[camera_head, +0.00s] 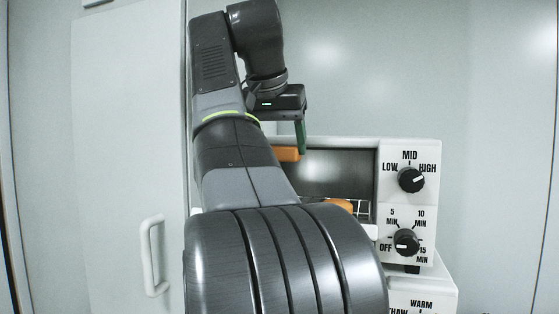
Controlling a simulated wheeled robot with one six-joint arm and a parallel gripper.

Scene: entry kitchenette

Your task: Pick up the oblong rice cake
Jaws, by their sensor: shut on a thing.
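My gripper (300,148) hangs down in front of the toaster oven's opening, with one green finger in plain view. It is shut on an orange-brown oblong piece (286,154), which looks like the oblong rice cake. The piece is held level near the top of the opening, and my arm hides part of it. A second orange-brown piece (340,204) lies low in the oven on the wire rack, partly hidden by my arm. Its full shape cannot be told.
The white toaster oven (427,155) has two black knobs on its right panel. Its wire rack (363,208) shows at the opening's lower right. Another white appliance (430,290) stands below it. A white door with a handle (153,256) is at left. The wall behind is bare.

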